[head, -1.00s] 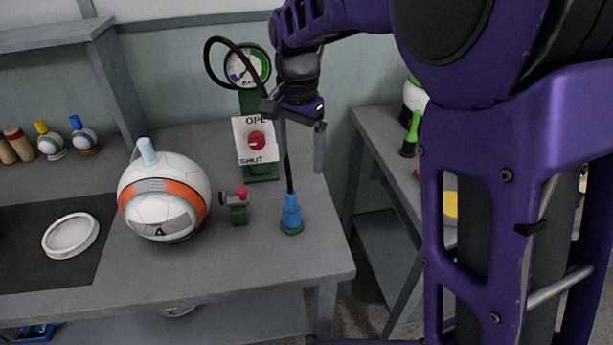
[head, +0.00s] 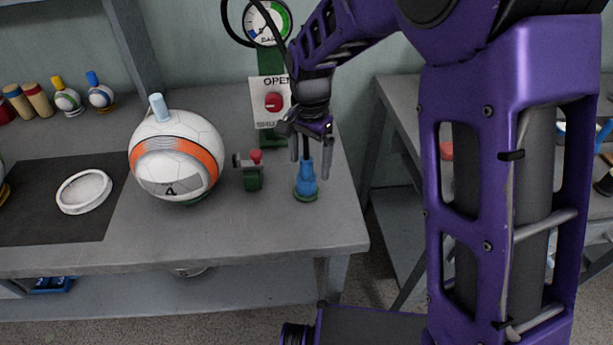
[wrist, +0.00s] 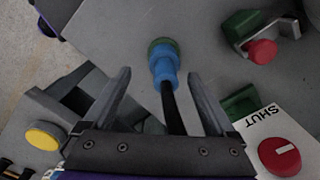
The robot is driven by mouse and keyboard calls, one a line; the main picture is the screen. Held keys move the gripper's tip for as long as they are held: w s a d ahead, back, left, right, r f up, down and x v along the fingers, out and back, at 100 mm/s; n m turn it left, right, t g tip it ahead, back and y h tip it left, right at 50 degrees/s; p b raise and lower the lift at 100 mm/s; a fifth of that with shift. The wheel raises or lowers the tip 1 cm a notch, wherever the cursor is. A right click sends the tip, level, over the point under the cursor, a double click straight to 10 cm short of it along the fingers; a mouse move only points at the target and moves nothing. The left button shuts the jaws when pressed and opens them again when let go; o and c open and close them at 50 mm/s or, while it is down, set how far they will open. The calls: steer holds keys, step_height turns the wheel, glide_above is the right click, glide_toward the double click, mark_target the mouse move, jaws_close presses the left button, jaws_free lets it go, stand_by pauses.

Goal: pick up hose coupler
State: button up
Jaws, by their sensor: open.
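The blue hose coupler (head: 306,178) stands upright on a green base near the right end of the table, with a black hose rising from its top. My gripper (head: 312,158) is open just above and around the upper part of the coupler in the head view. In the wrist view the coupler (wrist: 164,66) lies ahead, beyond the two fingertips (wrist: 158,75), with the hose running back between the open fingers. I cannot tell whether a finger touches the hose.
A white and orange ball (head: 177,153) stands left of a small green fixture with a red knob (head: 254,157). Behind is a gauge stand with a red OPEN/SHUT knob (head: 273,102). A white ring (head: 84,191) lies on a dark mat. A second table (head: 400,110) stands at right.

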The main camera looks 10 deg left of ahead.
mark_target(307, 175)
steer(key=f, duration=0.3)
steer(key=f+b, duration=0.1)
steer(key=f, duration=0.1)
steer(key=shift+w+a+f, duration=0.15)
steer(key=shift+a, duration=0.15)
jaws_close()
